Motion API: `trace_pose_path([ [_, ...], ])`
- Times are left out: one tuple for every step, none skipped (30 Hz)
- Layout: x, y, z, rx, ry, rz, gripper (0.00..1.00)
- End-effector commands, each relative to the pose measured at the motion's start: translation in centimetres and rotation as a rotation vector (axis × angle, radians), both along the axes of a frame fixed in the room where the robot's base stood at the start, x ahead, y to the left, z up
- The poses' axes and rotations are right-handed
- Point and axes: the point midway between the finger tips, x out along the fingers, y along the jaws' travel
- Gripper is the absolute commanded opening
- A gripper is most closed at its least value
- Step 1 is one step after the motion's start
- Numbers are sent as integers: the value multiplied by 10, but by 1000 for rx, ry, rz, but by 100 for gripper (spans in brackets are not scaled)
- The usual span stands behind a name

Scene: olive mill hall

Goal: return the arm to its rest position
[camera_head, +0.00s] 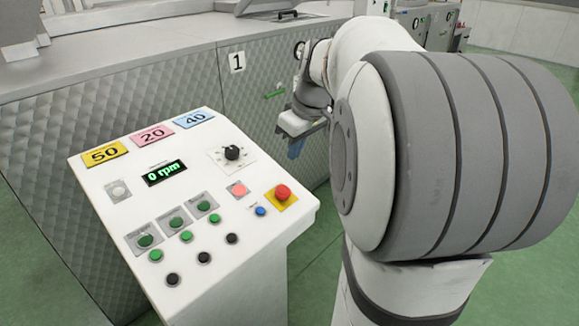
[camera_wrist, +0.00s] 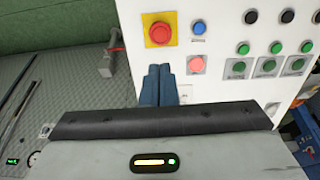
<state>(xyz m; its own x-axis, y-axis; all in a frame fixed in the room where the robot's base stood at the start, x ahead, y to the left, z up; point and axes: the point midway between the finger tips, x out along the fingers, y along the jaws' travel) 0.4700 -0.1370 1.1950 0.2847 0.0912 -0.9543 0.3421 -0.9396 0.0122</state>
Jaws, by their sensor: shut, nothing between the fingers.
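My gripper (camera_head: 296,148) shows in the head view to the right of the control panel, in front of the metal-clad machine and apart from the panel. In the wrist view, the blue fingers of my gripper (camera_wrist: 159,72) are shut together with nothing between them. They overlap the panel's edge in the picture, below the red emergency button (camera_wrist: 159,33). My arm fills the right of the head view and hides part of what lies behind it.
The white control panel (camera_head: 130,203) holds a display (camera_head: 164,173) reading 0 rpm, a black dial (camera_head: 232,153), and several buttons. The textured machine (camera_head: 60,140), marked 1, stands behind. Green floor (camera_head: 318,262) is clear beside the panel.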

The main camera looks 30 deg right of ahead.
Motion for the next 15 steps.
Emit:
trace_pose_path([
  [-1,-1,6,-1,-1,0,0],
  [-2,-1,9,-1,-1,0,0],
  [-3,-1,13,-1,-2,-1,0],
  [-4,-1,14,-1,-1,0,0],
  [-4,-1,16,0,0,0,0],
  [-5,-1,17,0,0,0,0],
  [-5,-2,18,0,0,0,0],
  [-5,-2,19,0,0,1,0],
  [-5,-1,19,0,0,1,0],
  [-5,-1,19,0,0,1,0],
  [-5,-1,19,0,0,1,0],
  [-5,-1,19,0,0,1,0],
  [-5,-1,19,0,-1,1,0],
  [-5,-1,19,0,-1,1,0],
  [-5,-1,19,0,-1,1,0],
])
